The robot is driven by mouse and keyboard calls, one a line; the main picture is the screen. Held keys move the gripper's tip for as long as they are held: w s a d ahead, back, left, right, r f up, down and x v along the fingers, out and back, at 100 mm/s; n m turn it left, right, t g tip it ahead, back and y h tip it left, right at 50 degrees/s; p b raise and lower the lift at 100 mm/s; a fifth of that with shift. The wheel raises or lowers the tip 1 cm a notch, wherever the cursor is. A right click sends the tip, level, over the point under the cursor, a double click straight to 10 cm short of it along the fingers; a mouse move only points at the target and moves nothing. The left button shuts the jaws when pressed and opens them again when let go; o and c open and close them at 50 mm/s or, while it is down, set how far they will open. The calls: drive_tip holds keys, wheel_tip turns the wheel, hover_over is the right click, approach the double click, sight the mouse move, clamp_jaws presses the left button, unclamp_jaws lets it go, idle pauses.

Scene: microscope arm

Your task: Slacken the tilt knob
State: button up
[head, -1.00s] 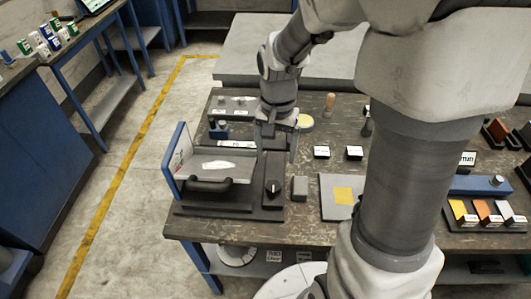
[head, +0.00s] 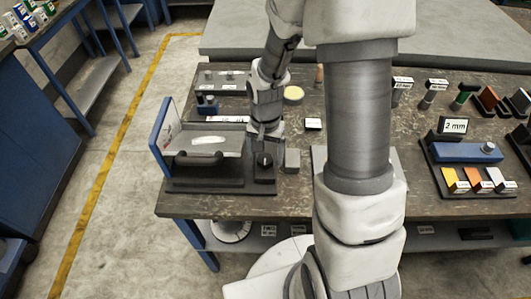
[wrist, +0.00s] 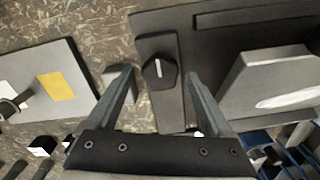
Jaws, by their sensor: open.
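The tilt knob (head: 264,160) is a dark knob on a black block at the right end of the fixture's dark base. In the wrist view the knob (wrist: 159,72) shows a pale pointer line running roughly up and down the picture. My gripper (head: 266,146) is open above the knob and points down. In the wrist view its two fingers (wrist: 160,76) reach either side of the knob, with visible gaps and nothing held. The fixture's grey plate (head: 225,141) carries a white patch and stands left of the knob. Whether the fingertips are level with the knob cannot be told.
A small grey block (head: 292,161) stands close to the right of the knob; it also shows beside a finger in the wrist view (wrist: 118,78). A blue upright panel (head: 159,138) edges the fixture's left. Labelled blocks and a blue bar (head: 466,152) lie further right.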

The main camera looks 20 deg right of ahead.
clamp_jaws()
idle(0.4)
drive_tip(key=n, duration=0.4)
drive_tip(key=shift+r, duration=0.1)
drive_tip(key=n, duration=0.3)
drive_tip(key=shift+a+n+p, duration=0.15)
drive_tip(key=shift+n+p, duration=0.15)
drive_tip(key=n+p, duration=0.1)
drive_tip(key=n, duration=0.3)
drive_tip(key=shift+a+n+p, duration=0.1)
drive_tip(key=shift+n+p, duration=0.45)
drive_tip(key=shift+n, duration=1.55)
